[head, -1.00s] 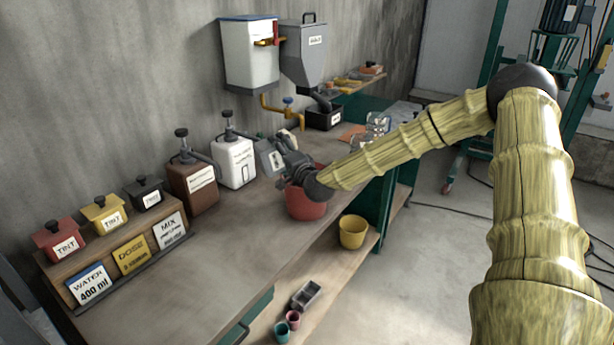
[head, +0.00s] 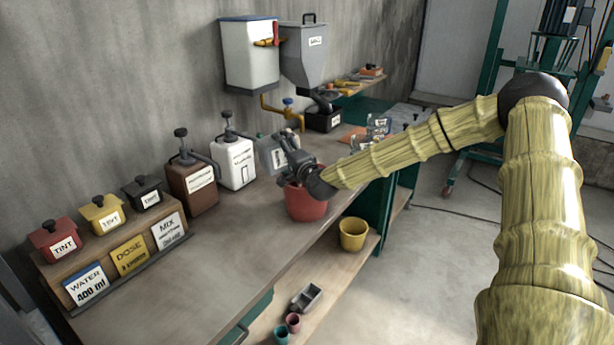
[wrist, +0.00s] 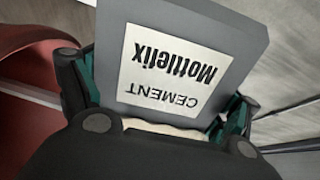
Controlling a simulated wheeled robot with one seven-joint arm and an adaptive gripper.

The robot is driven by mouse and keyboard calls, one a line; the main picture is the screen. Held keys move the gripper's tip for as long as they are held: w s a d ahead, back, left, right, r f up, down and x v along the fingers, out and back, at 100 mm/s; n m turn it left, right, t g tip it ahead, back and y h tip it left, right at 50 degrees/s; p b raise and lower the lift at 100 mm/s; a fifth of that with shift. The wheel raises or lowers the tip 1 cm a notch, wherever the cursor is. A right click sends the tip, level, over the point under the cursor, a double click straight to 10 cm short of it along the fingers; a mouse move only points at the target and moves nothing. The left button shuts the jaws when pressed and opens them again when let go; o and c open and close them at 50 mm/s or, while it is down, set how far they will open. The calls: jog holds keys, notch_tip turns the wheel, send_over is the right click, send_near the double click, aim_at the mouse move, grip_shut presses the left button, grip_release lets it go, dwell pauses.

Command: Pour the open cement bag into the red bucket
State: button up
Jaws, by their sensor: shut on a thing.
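In the head view the bag (head: 272,155) shows as a grey block behind my gripper (head: 287,155). The red bucket (head: 307,206) stands on the bench, below and just beside my gripper. Its red rim also shows in the wrist view (wrist: 35,45) at the left. My gripper hides part of the bucket's mouth, and I cannot see its contents.
White (head: 234,163) and brown (head: 192,185) pump containers stand left of the bag. A tint rack (head: 125,240) is at the front left. A yellow bucket (head: 353,232) stands on the lower shelf. A grey hopper (head: 307,60) hangs on the wall. The front bench top is clear.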

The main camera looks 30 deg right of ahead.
aim_at(291, 148)
jog(key=shift+d+r+m+b, duration=0.2)
jog(key=shift+r+m+b, duration=0.05)
jog(key=shift+m+b, duration=0.15)
jog(key=shift+d+f+m+b, duration=0.45)
jog(key=shift+m+b, duration=0.45)
jog(key=shift+b, duration=0.65)
jog(key=shift+d+r+m+b, duration=0.25)
jog(key=shift+d+m+b, duration=0.2)
jog(key=shift+m+b, duration=0.5)
jog(key=shift+d+r+m+b, duration=0.2)
jog(key=shift+d+m+b, duration=0.2)
jog(key=shift+m+b, duration=0.5)
dwell(0.9)
jog(key=shift+s+d+r+m+b, duration=0.15)
jog(key=shift+d+m+b, duration=0.5)
jog(key=shift+b, duration=0.8)
jog(key=shift+a+r, duration=0.1)
